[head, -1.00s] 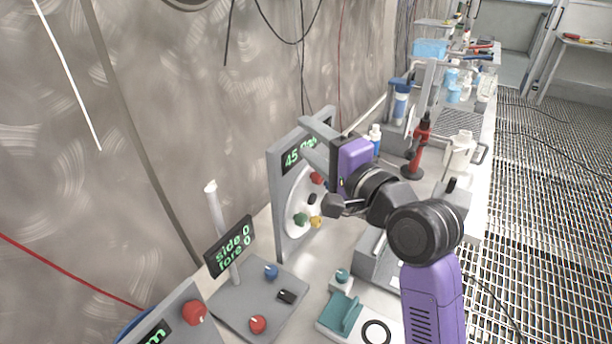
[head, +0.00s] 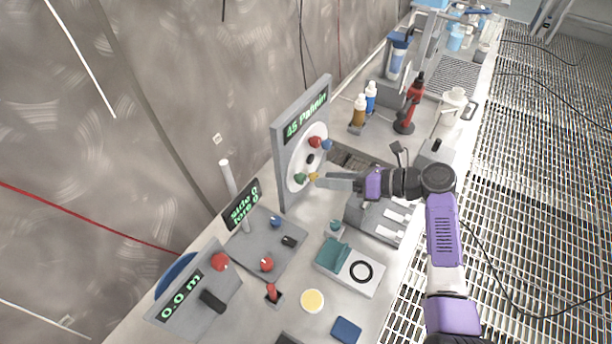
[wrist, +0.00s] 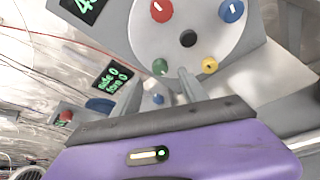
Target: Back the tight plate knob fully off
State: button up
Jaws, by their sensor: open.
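An upright grey panel (head: 286,137) carries a white round plate (head: 300,160) with a red knob (head: 314,141), a blue knob (head: 327,144), a green knob (head: 300,178) and a yellow knob (head: 313,176) around a black centre knob (head: 310,158). I cannot tell which is tight. My gripper (head: 321,180) is open, its fingers pointing at the plate's lower part. In the wrist view the fingertips (wrist: 160,80) are spread just below the green knob (wrist: 160,66), with the yellow knob (wrist: 210,65) right of the right finger. Contact cannot be told.
A "side 0 fore 0" display (head: 241,205) stands left, above a small knob board (head: 262,243). A box reading 0.0 (head: 195,296) stands nearer. Brown and blue bottles (head: 364,106) and a red tool stand (head: 408,105) are behind. A teal-and-white block (head: 350,268) lies in front.

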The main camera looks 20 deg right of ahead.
aim_at(305, 178)
jog(key=shift+x, duration=3.55)
grip_shut()
